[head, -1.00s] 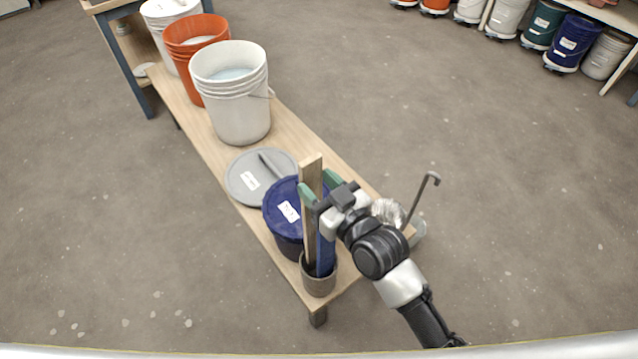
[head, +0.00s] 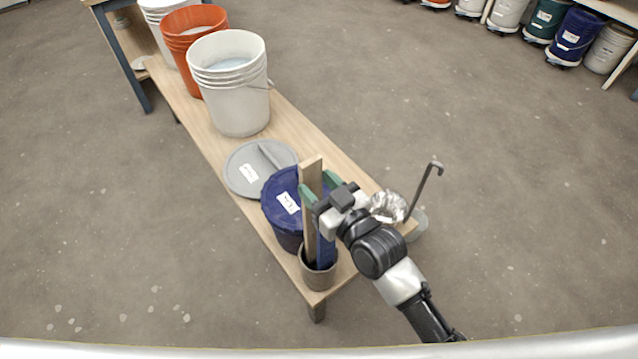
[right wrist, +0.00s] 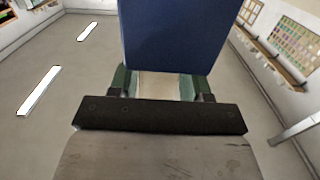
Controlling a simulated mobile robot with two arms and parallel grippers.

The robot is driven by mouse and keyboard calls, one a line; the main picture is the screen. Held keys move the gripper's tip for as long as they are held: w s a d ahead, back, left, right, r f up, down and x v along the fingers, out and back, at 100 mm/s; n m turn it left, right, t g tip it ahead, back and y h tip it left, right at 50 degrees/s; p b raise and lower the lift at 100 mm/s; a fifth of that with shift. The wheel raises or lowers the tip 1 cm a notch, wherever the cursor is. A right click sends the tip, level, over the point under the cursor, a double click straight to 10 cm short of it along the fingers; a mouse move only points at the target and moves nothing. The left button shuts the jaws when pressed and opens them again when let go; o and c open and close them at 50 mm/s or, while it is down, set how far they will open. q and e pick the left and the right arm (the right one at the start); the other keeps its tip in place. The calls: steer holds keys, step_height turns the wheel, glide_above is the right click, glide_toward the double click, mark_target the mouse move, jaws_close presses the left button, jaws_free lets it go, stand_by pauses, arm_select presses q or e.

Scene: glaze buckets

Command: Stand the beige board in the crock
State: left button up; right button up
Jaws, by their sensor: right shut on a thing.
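The beige board (head: 311,215) stands nearly upright in the head view, with its lower end inside the mouth of the grey-brown crock (head: 318,277). My right gripper (head: 320,188) is shut on the board's upper part, with green fingers on either side. Beige also shows between those fingers in the right wrist view (right wrist: 167,87). A blue board (head: 326,250) stands in the crock beside the beige one, and it fills the top middle of the right wrist view (right wrist: 170,35). Whether the beige board touches the crock's floor is hidden. My left gripper is not in view.
A blue lidded bucket (head: 283,208) stands close behind the crock on the wooden bench (head: 330,150). A grey lid (head: 243,180), a white bucket (head: 232,95) and an orange bucket (head: 193,35) stand farther back. A crumpled shiny thing (head: 388,207) and a hooked rod (head: 425,188) are right of my gripper.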

steer(key=shift+f+b, duration=0.65)
steer(key=shift+f, duration=0.4)
steer(key=o, duration=1.2)
steer(key=shift+f, duration=0.15)
steer(key=shift+c, duration=0.4)
